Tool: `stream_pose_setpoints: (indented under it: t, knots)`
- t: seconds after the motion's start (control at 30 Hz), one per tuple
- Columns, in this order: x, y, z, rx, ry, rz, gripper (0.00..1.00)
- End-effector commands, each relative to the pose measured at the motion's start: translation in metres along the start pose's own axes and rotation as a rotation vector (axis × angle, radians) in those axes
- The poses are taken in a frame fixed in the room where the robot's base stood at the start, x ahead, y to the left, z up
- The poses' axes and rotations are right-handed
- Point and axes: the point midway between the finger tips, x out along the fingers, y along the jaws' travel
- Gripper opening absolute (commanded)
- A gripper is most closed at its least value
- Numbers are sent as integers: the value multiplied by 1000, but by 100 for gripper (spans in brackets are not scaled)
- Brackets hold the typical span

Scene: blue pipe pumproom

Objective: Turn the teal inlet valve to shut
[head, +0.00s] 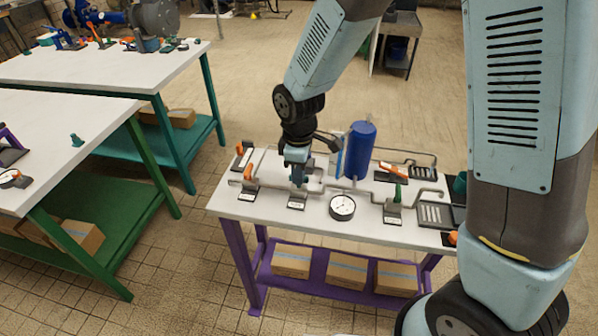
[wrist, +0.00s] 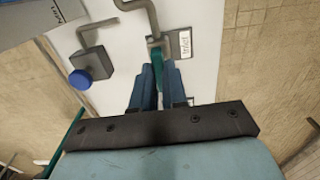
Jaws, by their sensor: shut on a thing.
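The teal inlet valve lever (wrist: 162,79) shows in the wrist view between my two fingers, close to a white plate reading "Inlet" (wrist: 186,43). The lever runs from the grey valve body (wrist: 157,46) down toward my gripper. My gripper (wrist: 160,72) is shut on the lever. In the head view, my gripper (head: 298,178) reaches down onto the left half of the purple-legged bench, and the lever is hidden behind my fingers. The valve's base plate (head: 297,203) shows just below it.
The bench (head: 240,208) carries orange-handled valves (head: 249,175), a green-handled valve (head: 396,195), a round gauge (head: 342,206), a blue cylinder (head: 360,148) and grey pipes. A blue-capped fitting (wrist: 82,79) is left of my fingers in the wrist view. Other benches stand to the left.

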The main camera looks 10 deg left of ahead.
Motion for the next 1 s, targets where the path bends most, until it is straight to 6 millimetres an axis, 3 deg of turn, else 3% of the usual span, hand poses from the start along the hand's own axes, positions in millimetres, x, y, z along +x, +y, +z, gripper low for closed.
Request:
stream_pose_setpoints:
  t: [0.47, 1.0]
  knots:
    - [0, 1, 0, 113, 1, 1, 0]
    - [0, 1, 0, 595, 2, 2, 0]
